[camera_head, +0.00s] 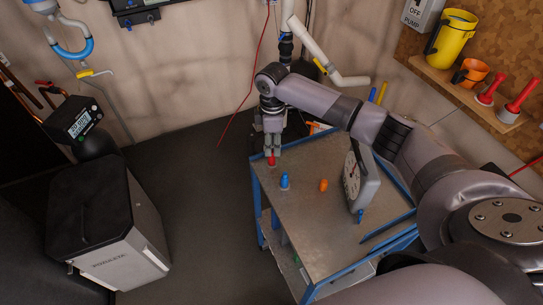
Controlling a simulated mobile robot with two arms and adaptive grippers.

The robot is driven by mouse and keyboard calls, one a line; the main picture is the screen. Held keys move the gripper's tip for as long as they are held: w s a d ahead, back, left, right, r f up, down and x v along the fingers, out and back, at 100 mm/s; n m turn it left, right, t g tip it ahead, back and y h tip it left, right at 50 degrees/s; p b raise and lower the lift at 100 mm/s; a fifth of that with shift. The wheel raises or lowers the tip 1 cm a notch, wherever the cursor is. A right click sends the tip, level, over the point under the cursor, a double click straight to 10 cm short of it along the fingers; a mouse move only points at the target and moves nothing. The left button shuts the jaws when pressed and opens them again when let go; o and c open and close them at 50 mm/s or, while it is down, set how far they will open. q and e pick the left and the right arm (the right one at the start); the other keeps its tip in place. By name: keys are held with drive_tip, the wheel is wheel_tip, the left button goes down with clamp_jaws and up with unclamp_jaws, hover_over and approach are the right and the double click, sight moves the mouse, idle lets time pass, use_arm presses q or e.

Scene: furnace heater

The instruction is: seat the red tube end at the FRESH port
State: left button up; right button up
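My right gripper (272,152) points down over the far left corner of a cart. A small red piece (271,161) shows directly below its fingertips. I cannot tell whether the fingers grip it, or whether it is the red tube end. A thin red line (255,62) hangs on the back wall and runs down to the left of the gripper. No label reading FRESH is legible, so I cannot pick out that port. My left gripper is not in view.
The blue-framed cart (312,235) also carries a blue piece (284,181), an orange piece (323,185) and a gauge (359,183). A black-topped cabinet (105,220) stands left. White pipes (310,45) run along the wall. A shelf (455,85) is at upper right. Floor between cabinet and cart is clear.

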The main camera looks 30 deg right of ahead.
sight(272, 158)
drive_tip(key=shift+s+a+f+p, duration=0.1)
drive_tip(key=shift+f+p, duration=0.25)
drive_tip(key=shift+f, duration=1.05)
drive_tip(key=shift+a+f+p, duration=0.1)
drive_tip(key=shift+f+p, duration=0.25)
drive_tip(key=shift+f, duration=1)
drive_tip(key=shift+c, duration=0.4)
drive_tip(key=c, duration=0.5)
